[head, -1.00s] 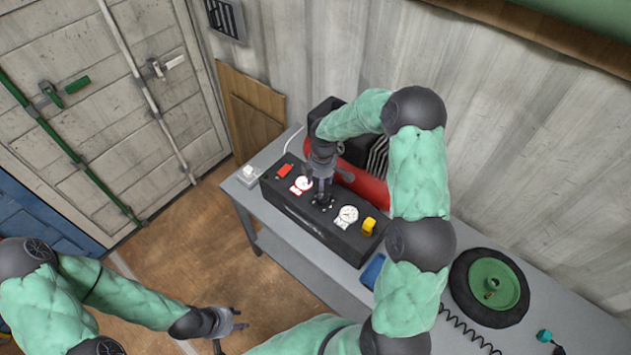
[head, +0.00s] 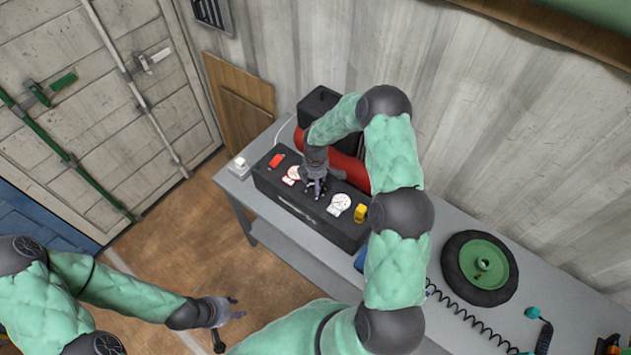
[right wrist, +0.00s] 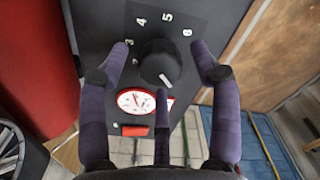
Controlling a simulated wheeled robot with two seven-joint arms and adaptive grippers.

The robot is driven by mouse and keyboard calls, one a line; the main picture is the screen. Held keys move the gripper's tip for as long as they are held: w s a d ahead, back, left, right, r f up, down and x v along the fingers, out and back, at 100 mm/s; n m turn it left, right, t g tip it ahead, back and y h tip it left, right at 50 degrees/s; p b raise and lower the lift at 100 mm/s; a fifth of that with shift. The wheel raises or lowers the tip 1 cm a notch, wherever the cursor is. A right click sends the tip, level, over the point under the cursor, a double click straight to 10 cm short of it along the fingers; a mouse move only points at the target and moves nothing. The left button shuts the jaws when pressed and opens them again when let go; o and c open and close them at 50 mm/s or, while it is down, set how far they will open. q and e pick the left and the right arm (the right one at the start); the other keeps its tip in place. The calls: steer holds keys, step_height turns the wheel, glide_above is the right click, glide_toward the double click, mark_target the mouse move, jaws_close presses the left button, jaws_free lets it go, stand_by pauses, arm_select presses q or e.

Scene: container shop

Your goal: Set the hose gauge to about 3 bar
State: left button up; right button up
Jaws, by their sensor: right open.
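A black control box (head: 300,205) lies on the grey workbench. It carries a red-rimmed gauge (head: 293,174), a plain white gauge (head: 339,204), a red switch (head: 276,160) and a yellow switch (head: 360,213). My right gripper (head: 316,188) is over the box between the gauges. In the right wrist view its open fingers (right wrist: 159,50) stand around a black knob (right wrist: 158,66), apart from it at the sides. The knob's white mark points to the lower right; numbers 3 to 6 ring it. Gauge needles are too small to read surely. My left gripper (head: 236,308) is open and empty, away from the bench.
A red tank (head: 347,166) lies behind the box, close to my right arm. A black wheel with a green hub (head: 480,268) and a coiled hose (head: 462,314) lie on the workbench (head: 440,235). The floor left of the bench is clear.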

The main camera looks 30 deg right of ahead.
steer(key=shift+f, duration=0.1)
steer(key=c, duration=1.2)
steer(key=shift+o, duration=0.2)
